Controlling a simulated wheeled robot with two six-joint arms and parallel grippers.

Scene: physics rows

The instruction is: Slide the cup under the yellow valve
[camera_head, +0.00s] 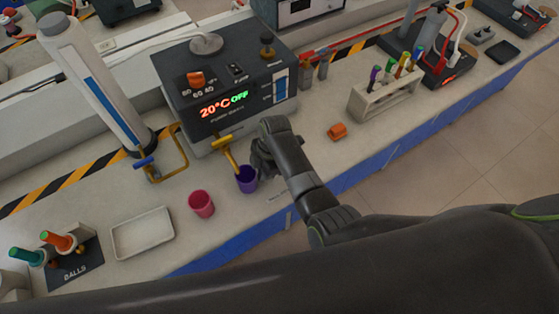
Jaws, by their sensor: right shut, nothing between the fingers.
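The yellow valve handle (221,142) sticks out from the front of the dark water bath, with its yellow spout pointing down. A purple cup (247,184) stands upright on the bench at the lower end of this spout. A pink-red cup (201,206) stands upright to the left, apart from it. My right gripper (260,172) is shut and empty close to the right side of the purple cup; I cannot tell whether they touch. My left gripper is not in view.
The water bath (191,127) shows 20°C OFF. A blue-handled valve (145,162) is left of it, beside a tall white cylinder (93,85). A white tray (142,234) and a ball stand (76,278) lie at left. An orange object (337,131) and a tube rack (382,101) are at right.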

